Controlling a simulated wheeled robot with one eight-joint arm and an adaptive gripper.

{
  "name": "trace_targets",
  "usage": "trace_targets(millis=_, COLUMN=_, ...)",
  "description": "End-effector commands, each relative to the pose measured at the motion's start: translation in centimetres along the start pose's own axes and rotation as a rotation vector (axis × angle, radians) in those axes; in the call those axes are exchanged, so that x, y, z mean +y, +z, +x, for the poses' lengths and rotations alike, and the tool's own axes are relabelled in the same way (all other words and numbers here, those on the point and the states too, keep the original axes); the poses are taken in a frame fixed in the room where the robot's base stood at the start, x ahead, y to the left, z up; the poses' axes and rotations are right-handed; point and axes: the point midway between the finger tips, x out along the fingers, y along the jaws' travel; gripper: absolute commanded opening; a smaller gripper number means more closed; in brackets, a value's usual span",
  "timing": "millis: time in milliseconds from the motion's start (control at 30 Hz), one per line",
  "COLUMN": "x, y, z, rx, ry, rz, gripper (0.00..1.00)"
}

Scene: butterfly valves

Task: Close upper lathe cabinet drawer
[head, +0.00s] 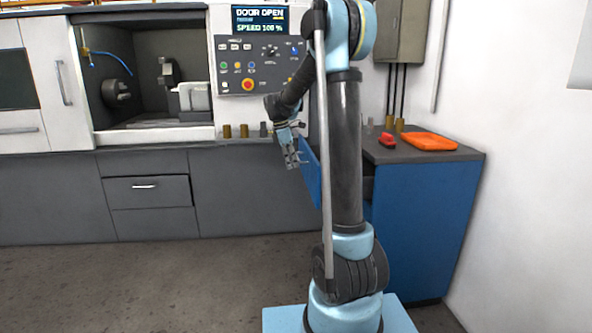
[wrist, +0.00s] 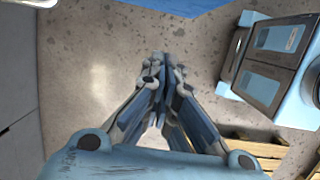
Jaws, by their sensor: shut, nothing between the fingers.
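A blue panel (head: 311,178) stands out from the blue cabinet (head: 425,225), partly behind my arm. An orange tray (head: 430,141) and a red object (head: 387,140) lie on that cabinet. The lathe control panel (head: 230,65) is above. The floor (head: 140,285) at the left is clear.

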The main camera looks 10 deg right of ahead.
Motion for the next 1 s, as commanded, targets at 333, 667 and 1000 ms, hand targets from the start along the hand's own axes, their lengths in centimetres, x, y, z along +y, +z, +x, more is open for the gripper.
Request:
trace_targets(millis=333, x=0.0, y=0.1, z=6.0, rx=0.0, ry=0.0, rz=0.002, gripper=0.0)
trace_targets(millis=667, x=-0.1, y=2.5, z=9.1, rx=0.0, ry=0.0, rz=0.005, gripper=0.0)
trace_targets(millis=1000, x=-0.1, y=4.0, z=9.4, rx=0.0, ry=0.0, rz=0.003, gripper=0.0)
